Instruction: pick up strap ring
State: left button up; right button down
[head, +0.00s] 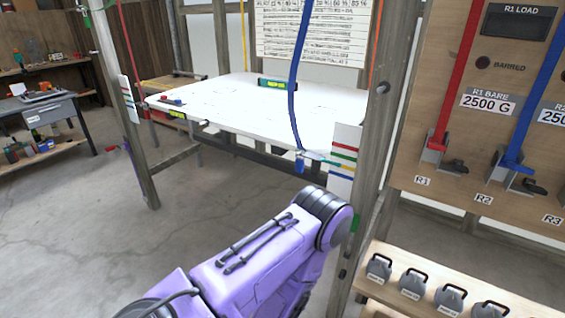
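A blue strap (294,75) hangs from above to the front right corner of the white platform. A small blue fitting (300,163) is at its lower end, just below the platform edge; whether it is the strap ring is too small to tell. A purple arm of mine reaches up from the bottom, its dark-banded joint in front of and below that corner. Neither gripper shows.
The white platform (225,100) hangs between wooden posts (375,120). At right a board carries a red strap (455,75), another blue strap (540,95) and cleats. Below, several grey weights (412,283) stand on a shelf. A workbench (40,110) is far left; the floor between is clear.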

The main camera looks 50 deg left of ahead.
aim_at(299, 161)
jog(key=u, duration=0.75)
jog(key=i, duration=0.25)
jog(key=z, duration=0.05)
